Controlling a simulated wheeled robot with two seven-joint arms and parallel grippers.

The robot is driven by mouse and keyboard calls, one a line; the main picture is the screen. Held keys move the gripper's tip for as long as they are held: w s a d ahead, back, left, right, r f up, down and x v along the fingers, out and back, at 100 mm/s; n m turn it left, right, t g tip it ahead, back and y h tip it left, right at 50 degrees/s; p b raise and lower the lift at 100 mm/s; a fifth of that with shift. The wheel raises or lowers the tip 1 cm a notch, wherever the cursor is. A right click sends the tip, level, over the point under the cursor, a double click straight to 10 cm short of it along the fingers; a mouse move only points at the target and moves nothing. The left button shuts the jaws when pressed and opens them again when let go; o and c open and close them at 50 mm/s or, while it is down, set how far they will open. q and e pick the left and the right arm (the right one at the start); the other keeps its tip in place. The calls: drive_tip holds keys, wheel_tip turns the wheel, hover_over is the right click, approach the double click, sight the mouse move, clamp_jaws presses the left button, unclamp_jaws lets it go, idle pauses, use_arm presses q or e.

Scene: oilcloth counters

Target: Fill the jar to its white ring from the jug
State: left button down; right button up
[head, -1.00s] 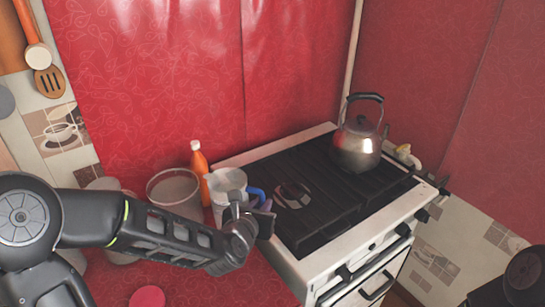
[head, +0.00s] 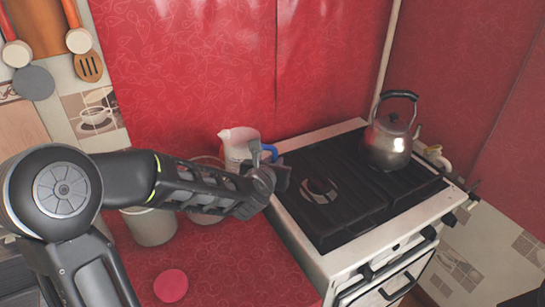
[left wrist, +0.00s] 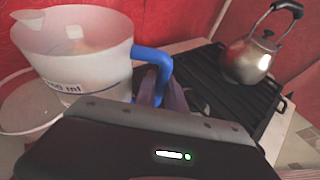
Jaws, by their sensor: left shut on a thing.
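The jug (head: 237,143) is pale and translucent, with a spout at left and a blue handle. My left gripper (head: 274,168) is shut on that handle. In the left wrist view the jug (left wrist: 75,60) looks about upright, with "ml" marking on its side; I cannot make out the liquid level. A round, pale container (head: 207,161), perhaps the jar, is mostly hidden behind my left arm. A round container also shows below the jug in the left wrist view (left wrist: 22,118). I see no white ring. My right gripper is out of view.
A grey container (head: 150,228) stands below my left forearm. A pinkish-red disc (head: 171,286) lies on the red counter (head: 225,255). The stove (head: 330,205) is at right, with a metal kettle (head: 388,145) on its far side. Utensils hang at upper left.

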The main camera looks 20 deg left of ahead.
use_arm(q)
drive_tip(key=shift+w+a+r, duration=0.3)
drive_tip(key=shift+a+r, duration=0.1)
drive_tip(key=shift+r, duration=0.25)
